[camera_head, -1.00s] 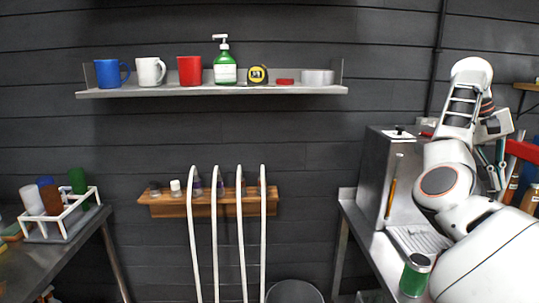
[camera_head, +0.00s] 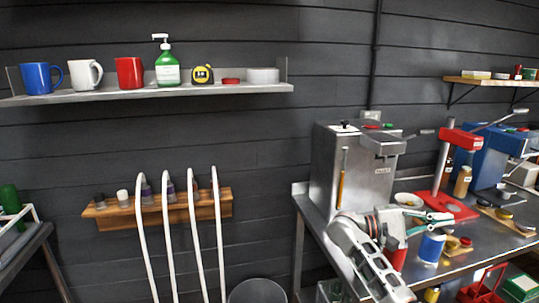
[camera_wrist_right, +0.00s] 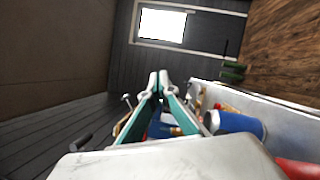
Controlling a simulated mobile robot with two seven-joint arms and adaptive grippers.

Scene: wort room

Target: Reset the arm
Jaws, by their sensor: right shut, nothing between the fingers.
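My right gripper (camera_head: 440,220) reaches in from the bottom of the head view, with teal-lined fingers pointing right over the steel bench (camera_head: 468,262). Its fingers are shut and empty; in the right wrist view they meet at their tips (camera_wrist_right: 158,78). A blue and white can (camera_head: 432,247) is just below the gripper in the head view. A blue cylinder (camera_wrist_right: 237,124) shows right of the fingers in the wrist view. My right arm (camera_head: 365,258) covers part of the bench front. My left gripper is not in view.
A steel machine (camera_head: 330,172) stands behind the arm. A red press (camera_head: 445,200) and a blue press (camera_head: 484,160) stand to its right. A wall shelf (camera_head: 150,95) holds mugs, a green bottle and a tape measure. A wooden rack (camera_head: 170,212) holds small bottles behind white curved pipes.

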